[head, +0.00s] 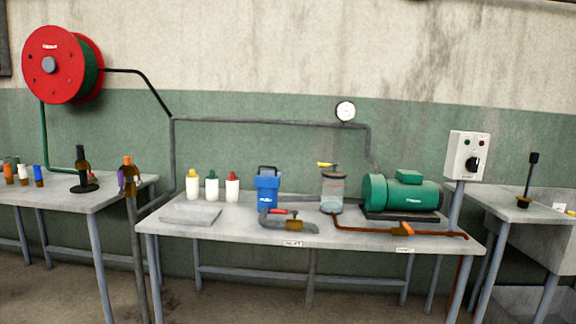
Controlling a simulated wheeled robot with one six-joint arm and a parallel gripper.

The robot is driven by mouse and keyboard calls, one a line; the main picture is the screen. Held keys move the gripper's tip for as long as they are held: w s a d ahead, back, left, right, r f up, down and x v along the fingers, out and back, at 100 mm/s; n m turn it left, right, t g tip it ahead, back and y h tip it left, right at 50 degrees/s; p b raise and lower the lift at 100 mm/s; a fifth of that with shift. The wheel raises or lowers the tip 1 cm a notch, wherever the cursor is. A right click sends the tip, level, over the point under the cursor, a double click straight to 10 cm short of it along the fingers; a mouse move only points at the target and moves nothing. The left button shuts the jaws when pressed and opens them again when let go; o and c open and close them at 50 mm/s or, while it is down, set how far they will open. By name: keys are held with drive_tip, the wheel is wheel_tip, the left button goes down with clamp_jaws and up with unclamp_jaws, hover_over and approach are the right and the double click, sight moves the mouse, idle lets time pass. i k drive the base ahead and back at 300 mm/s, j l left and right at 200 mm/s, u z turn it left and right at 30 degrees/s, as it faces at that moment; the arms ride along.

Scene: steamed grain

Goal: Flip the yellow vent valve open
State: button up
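The yellow vent valve (326,164) is a small yellow lever on top of a clear, grey-lidded jar (332,190). The jar stands on the middle table (350,231), between a blue filter housing (268,188) and a green pump (402,192). The lever lies roughly level, with its handle reaching to the left of the lid's middle. It is too small to make out its seat. My gripper does not show in the head view, and nothing is seen touching the valve.
A red-handled valve (283,211) and an orange-handled valve (406,227) sit on pipes near the table's front. White bottles (212,189) and a grey slab (190,214) stand left. A control box (467,156) rises right. The floor in front shows clear.

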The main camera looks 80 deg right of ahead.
sight(319, 164)
drive_tip(key=z, duration=2.6)
